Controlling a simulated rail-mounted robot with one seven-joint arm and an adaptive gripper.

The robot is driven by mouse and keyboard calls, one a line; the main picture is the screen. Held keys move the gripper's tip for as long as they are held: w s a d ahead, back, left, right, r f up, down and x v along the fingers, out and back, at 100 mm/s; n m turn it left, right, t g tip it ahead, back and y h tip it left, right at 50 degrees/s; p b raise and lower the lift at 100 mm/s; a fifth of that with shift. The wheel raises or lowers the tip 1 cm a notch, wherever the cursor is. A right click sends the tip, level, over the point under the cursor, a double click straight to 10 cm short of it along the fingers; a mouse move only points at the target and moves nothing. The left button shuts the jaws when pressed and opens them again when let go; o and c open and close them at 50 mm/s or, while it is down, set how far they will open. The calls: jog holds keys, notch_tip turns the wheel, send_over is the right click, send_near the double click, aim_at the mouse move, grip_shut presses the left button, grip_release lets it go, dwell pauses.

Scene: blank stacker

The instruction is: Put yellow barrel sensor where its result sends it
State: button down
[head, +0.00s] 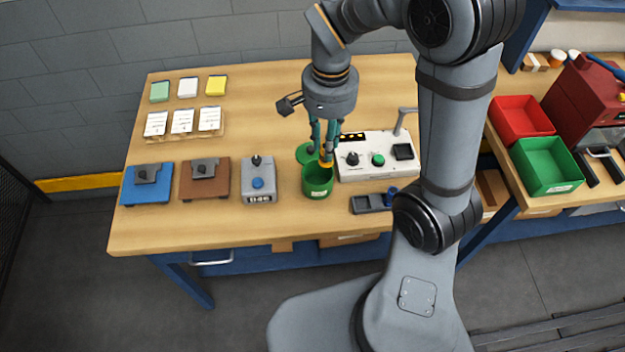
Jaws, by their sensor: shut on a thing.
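My gripper (327,150) points down and is shut on the yellow barrel sensor (326,161). It holds the sensor at the mouth of a round green container (317,184) on the bench. The sensor's lower end overlaps the container's opening; I cannot tell how deep it reaches. A white test box (370,172) with a dark knob, a green button and a small display with yellow marks stands just right of the container. A red bin (520,118) and a green bin (546,166) stand on the side bench at right.
A dark tray (370,204) lies right of the container. Cards (182,122) stand behind. The bench's middle back is clear.

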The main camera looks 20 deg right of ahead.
notch_tip(320, 180, down, 6)
jog(key=w+m+b, duration=0.2)
jog(key=m+b, duration=0.1)
jog(key=b, duration=0.1)
jog(key=shift+w+d, duration=0.2)
jog(key=c, duration=1.4)
grip_release()
jog(key=shift+c, duration=0.2)
jog(key=shift+r, duration=0.1)
notch_tip(320, 180, up, 12)
